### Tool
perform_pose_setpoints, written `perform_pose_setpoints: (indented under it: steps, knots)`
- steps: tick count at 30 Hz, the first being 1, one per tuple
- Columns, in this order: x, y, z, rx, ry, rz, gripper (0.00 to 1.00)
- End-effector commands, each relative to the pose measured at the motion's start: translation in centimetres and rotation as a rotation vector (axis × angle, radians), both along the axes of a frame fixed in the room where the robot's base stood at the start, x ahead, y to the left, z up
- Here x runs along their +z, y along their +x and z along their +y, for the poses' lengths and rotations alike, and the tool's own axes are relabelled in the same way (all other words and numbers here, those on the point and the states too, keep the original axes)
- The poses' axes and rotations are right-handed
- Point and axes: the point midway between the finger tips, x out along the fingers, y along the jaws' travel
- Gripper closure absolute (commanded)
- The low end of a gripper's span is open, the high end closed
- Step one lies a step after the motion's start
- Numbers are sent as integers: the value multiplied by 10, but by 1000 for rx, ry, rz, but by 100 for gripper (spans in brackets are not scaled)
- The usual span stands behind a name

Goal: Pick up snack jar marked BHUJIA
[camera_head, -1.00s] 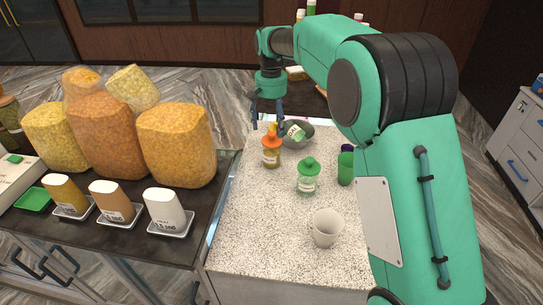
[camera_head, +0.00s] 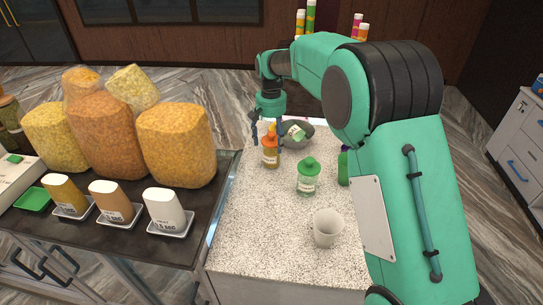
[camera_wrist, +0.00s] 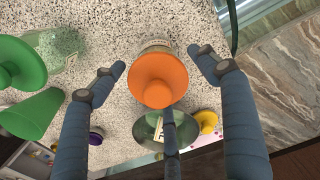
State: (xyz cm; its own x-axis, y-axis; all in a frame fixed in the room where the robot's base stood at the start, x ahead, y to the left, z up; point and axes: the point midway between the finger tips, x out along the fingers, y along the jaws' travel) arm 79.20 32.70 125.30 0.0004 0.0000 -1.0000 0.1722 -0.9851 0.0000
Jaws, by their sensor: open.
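A clear jar with orange contents and an orange lid (camera_head: 269,158) stands upright on the speckled counter; its label is too small to read, so I cannot confirm BHUJIA. In the wrist view its orange cone-shaped lid (camera_wrist: 158,80) lies between my spread fingers. My gripper (camera_head: 267,138) is open over the top of this jar, with nothing held. A green-lidded jar (camera_head: 307,180) stands nearer and to the right, its label also unreadable. Its lid shows at the left of the wrist view (camera_wrist: 18,68).
A white mug (camera_head: 325,229) stands nearer the front. The counter front is clear.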

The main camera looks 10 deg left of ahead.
Motion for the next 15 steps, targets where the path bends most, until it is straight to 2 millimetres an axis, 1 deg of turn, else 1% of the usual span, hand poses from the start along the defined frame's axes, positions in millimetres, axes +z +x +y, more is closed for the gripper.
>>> perform_pose_setpoints:
  steps: [9, 12, 15]
  knots:
    - [-34, -2, -2, 0, 0, 2, 26]
    - [-43, -2, -2, 0, 0, 1, 26]
    - [-49, -1, -2, 0, 0, 0, 26]
